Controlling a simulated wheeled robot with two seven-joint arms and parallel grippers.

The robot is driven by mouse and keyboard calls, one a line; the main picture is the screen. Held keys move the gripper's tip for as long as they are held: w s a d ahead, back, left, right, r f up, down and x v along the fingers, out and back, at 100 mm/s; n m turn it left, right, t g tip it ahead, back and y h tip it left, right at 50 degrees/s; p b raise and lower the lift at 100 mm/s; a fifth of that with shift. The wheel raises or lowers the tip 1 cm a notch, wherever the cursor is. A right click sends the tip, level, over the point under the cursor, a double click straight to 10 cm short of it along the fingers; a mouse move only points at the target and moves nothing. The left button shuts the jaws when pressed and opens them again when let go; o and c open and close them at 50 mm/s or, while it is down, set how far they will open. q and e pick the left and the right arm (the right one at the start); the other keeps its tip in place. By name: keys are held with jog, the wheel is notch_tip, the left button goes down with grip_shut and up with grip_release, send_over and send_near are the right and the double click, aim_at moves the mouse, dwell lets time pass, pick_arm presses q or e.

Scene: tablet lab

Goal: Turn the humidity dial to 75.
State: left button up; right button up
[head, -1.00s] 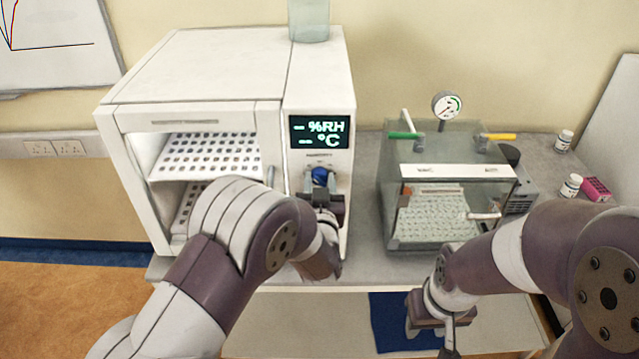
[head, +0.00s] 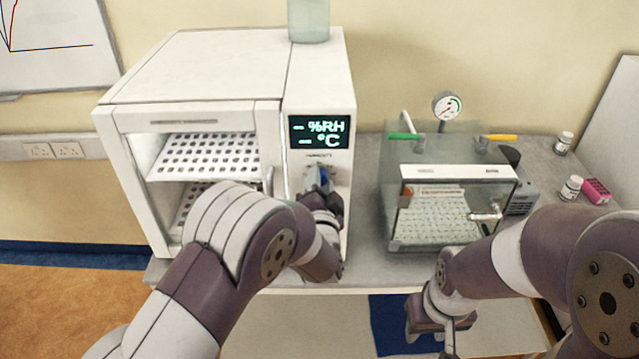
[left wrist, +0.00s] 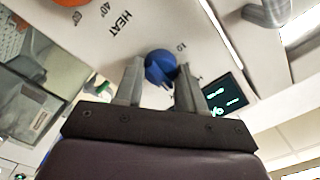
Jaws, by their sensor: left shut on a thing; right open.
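The blue humidity dial (head: 323,177) is on the front panel of the white chamber (head: 200,70), under the dark display (head: 319,131), which reads "– %RH" and "– °C". My left gripper (head: 319,192) is at the dial, partly hiding it. In the left wrist view the blue dial (left wrist: 160,68) sits between the two fingertips of the left gripper (left wrist: 161,75), which is shut on it. The number the dial points to cannot be read. My right gripper (head: 432,335) is open and empty, low at the table's front edge.
A glass box (head: 440,215) with a gauge (head: 447,106) stands right of the chamber. White bottles (head: 571,187) and a pink item (head: 596,190) lie at the far right. An orange knob (left wrist: 68,2) marked HEAT shows in the left wrist view.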

pick_arm(q)
jog(key=shift+d+m+p, duration=0.1)
jog(key=shift+m+p, duration=0.6)
jog(key=shift+m, duration=2.9)
jog(key=o, duration=1)
jog(key=shift+d, duration=0.1)
